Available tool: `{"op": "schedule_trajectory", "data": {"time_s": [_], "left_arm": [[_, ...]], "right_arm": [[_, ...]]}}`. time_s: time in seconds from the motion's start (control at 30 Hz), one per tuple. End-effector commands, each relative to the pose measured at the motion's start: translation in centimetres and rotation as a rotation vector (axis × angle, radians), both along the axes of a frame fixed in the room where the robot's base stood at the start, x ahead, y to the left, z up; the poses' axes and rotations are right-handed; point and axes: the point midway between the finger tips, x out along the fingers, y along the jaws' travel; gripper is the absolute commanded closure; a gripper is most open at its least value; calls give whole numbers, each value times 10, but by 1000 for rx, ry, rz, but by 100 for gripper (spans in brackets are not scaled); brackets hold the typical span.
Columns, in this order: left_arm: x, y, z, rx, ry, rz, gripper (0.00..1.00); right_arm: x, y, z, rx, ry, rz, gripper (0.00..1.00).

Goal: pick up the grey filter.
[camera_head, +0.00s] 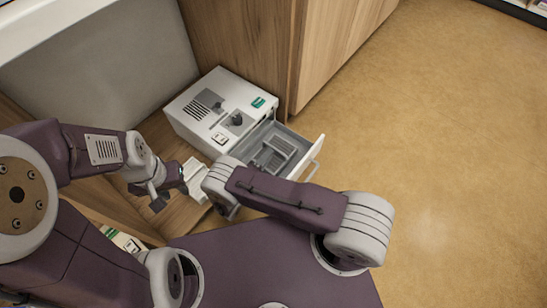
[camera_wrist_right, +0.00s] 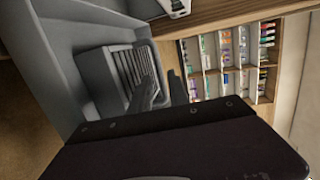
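The grey filter (camera_head: 274,153) lies in the open drawer of a white machine; it has a ribbed face. In the right wrist view the filter (camera_wrist_right: 108,80) is in the drawer tray, close beyond the fingertips. My right gripper (camera_wrist_right: 162,90) shows two grey fingers apart with nothing between them; one overlaps the filter's ribs in the picture, and I cannot tell whether it touches. In the head view the right gripper is hidden by its own arm. My left gripper (camera_head: 150,196) is left of the machine, fingers apart and empty.
The white machine (camera_head: 205,112) stands against a wooden cabinet (camera_head: 240,40). Its drawer (camera_head: 308,160) is pulled out, with a raised front handle. Open floor (camera_head: 440,130) lies to the right. Stocked shelves (camera_wrist_right: 228,60) are in the background.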

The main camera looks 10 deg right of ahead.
Motion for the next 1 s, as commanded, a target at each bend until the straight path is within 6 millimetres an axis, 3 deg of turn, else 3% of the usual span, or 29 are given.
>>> {"op": "schedule_trajectory", "data": {"time_s": [0.17,0.3,0.43,0.67,0.73,1.0], "left_arm": [[0,0,-9,0,0,0,64],[0,0,-30,0,0,0,64],[0,0,-34,0,0,0,64],[0,0,-32,0,0,0,64],[0,0,-32,0,0,0,64],[0,0,-32,0,0,0,64]], "right_arm": [[6,-8,-6,2,-1,-4,78],[21,-30,-15,3,-1,-7,78],[33,-39,-14,3,-2,-3,78],[34,-40,-11,3,-1,-2,78],[34,-40,-11,3,-1,-2,98],[34,-40,-12,3,-1,-2,100]]}}
